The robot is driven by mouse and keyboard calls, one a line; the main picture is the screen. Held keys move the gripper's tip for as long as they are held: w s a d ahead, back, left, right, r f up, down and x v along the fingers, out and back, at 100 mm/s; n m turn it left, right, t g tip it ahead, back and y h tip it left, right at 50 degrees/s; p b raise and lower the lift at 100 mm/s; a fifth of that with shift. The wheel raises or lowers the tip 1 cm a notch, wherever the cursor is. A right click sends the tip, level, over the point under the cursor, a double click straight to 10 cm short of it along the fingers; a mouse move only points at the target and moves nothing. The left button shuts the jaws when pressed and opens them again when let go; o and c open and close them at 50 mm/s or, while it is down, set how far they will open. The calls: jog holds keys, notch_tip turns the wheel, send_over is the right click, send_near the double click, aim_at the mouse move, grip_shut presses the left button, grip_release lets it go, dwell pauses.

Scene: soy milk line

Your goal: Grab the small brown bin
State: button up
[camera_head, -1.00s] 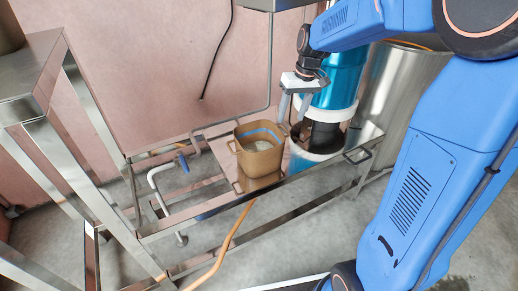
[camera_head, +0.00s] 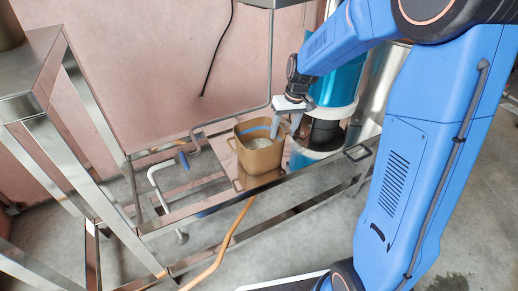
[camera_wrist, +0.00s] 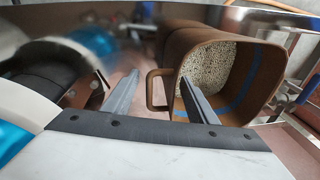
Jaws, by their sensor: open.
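The small brown bin (camera_head: 258,156) stands upright on the metal stand, with a handle on its side, a blue band inside and pale grainy contents. In the wrist view the bin (camera_wrist: 215,45) lies ahead and to the right, its handle (camera_wrist: 154,88) showing between my two fingers. My gripper (camera_head: 285,130) is open at the bin's right rim. In the wrist view my gripper (camera_wrist: 155,90) has one finger outside the handle and the other overlapping the bin's opening. I cannot tell whether either finger touches the bin.
A blue and white cylinder (camera_head: 340,85) stands right of the bin, close to my arm. The stand's metal front rail (camera_head: 310,178) runs below the bin. An orange hose (camera_head: 232,235) hangs in front. A steel table frame (camera_head: 75,125) is at left.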

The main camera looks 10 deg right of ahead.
jog(key=shift+c, duration=0.7)
grip_shut()
jog(key=shift+r, duration=0.1)
